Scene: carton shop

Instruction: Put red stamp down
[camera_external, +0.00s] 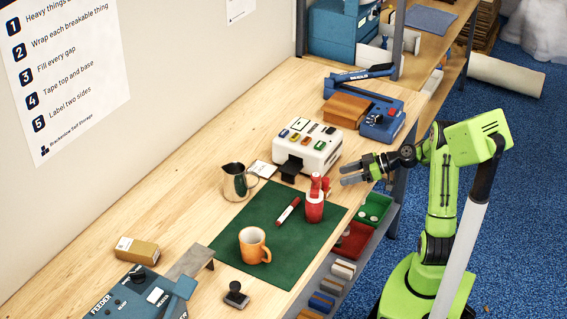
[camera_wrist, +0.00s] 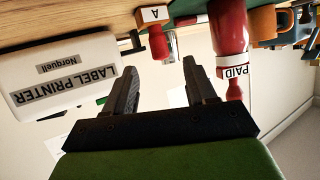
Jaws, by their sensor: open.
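A small stamp (camera_wrist: 157,44) with a red handle and a pale base marked A shows in the wrist view, which is upside down. It appears to stand upright on the bench, handle up. In the external view it is mostly hidden behind or merged with a red bottle. My gripper (camera_external: 342,176) is open and empty at the bench's right edge, its fingers pointing left. In the wrist view my gripper (camera_wrist: 160,68) has the red handle in line with its gap, just beyond the fingertips. I see no contact.
The red bottle (camera_external: 315,209) on the green mat (camera_external: 226,243) stands close to my fingers; a PAID label shows there in the wrist view. A white label printer (camera_external: 308,147) is behind.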

